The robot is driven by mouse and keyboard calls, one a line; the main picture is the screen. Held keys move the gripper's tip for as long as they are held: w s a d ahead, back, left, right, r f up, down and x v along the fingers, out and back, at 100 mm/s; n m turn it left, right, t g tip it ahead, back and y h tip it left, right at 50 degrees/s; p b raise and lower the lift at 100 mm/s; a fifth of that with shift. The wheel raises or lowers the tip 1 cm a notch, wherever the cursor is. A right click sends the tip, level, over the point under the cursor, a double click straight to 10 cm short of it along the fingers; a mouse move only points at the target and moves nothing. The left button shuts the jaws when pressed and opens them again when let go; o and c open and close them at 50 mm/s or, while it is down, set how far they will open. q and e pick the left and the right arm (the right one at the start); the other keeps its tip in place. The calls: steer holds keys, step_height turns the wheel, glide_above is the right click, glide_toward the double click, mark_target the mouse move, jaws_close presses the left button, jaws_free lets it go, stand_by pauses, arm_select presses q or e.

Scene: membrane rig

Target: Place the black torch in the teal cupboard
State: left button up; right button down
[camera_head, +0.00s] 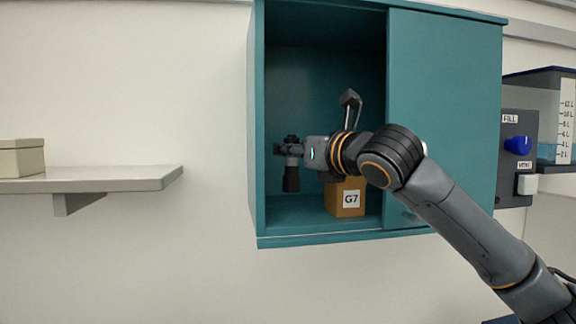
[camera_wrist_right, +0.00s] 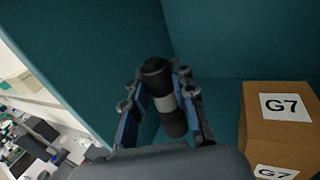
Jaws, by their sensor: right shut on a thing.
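The teal cupboard (camera_head: 446,110) hangs on the wall, its left half open and its right half covered by a door panel. My right gripper (camera_head: 290,149) reaches into the open left half. It is shut on the black torch (camera_head: 291,180), which hangs upright, its lower end above the cupboard floor in the head view. In the right wrist view the torch (camera_wrist_right: 163,100), black with a grey band, sits between the two fingers (camera_wrist_right: 162,98). My left gripper is not in view.
A brown box labelled G7 (camera_head: 345,199) stands on the cupboard floor to the right of the torch; it also shows in the right wrist view (camera_wrist_right: 270,140). A grey wall shelf (camera_head: 110,180) with a beige box (camera_head: 20,158) is at left. A control panel with a blue knob (camera_head: 517,146) is at right.

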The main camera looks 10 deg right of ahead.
mark_target(297, 176)
steer(key=shift+w+f, duration=0.3)
steer(key=shift+f, duration=0.15)
steer(key=f, duration=0.1)
steer(key=f+p, duration=0.1)
steer(key=p, duration=0.1)
steer(key=shift+w+a+f, duration=0.25)
steer(key=shift+w+f, duration=0.05)
steer(key=shift+f, duration=0.5)
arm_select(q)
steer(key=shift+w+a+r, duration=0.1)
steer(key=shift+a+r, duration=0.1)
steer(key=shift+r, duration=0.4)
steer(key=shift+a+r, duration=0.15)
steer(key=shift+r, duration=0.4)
arm_select(e)
steer(key=shift+d+f, duration=0.1)
steer(key=shift+f, duration=0.05)
steer(key=shift+f, duration=0.1)
steer(key=c, duration=1.1)
jaws_free()
